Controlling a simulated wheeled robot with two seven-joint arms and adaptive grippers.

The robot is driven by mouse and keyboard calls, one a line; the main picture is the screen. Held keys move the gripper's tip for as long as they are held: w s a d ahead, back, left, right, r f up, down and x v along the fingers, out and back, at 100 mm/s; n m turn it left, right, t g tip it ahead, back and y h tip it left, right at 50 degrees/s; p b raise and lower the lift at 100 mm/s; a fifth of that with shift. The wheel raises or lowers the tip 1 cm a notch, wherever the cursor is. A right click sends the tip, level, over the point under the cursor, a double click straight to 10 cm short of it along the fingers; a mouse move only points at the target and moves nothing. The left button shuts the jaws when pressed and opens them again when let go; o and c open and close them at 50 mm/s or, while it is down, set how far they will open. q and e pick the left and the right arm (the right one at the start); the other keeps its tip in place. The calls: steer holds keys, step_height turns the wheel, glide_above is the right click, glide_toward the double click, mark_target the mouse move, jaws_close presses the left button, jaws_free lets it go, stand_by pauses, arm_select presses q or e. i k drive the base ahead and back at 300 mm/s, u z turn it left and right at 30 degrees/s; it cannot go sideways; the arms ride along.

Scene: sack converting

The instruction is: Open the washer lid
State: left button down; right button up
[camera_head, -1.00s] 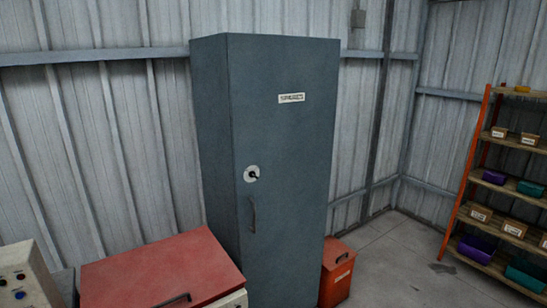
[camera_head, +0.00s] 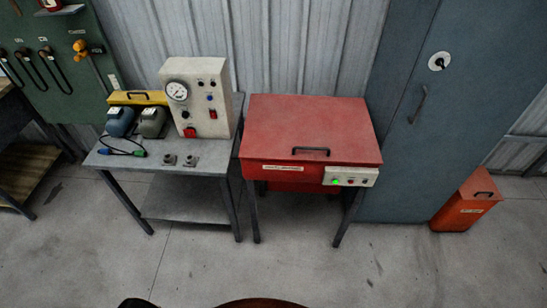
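The washer is a red cabinet on dark legs, in the middle of the head view. Its red lid (camera_head: 318,122) lies flat and shut, with a dark bar handle (camera_head: 311,151) at the front edge. A white control panel (camera_head: 351,177) with a lit green light is on its front right. A small label (camera_head: 282,168) is on its front face. Neither of my grippers shows in the view, so I cannot see how they stand.
A metal bench (camera_head: 185,152) with a white gauge box (camera_head: 197,97) stands close left of the washer. A tall blue-grey cabinet (camera_head: 415,150) stands to the right, with a red-orange bin (camera_head: 465,203) beyond it. The concrete floor (camera_head: 290,265) in front is clear.

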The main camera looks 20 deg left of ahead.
mark_target(282, 128)
steer(key=u, duration=2.45)
steer(key=i, duration=2)
steer(key=z, duration=3.2)
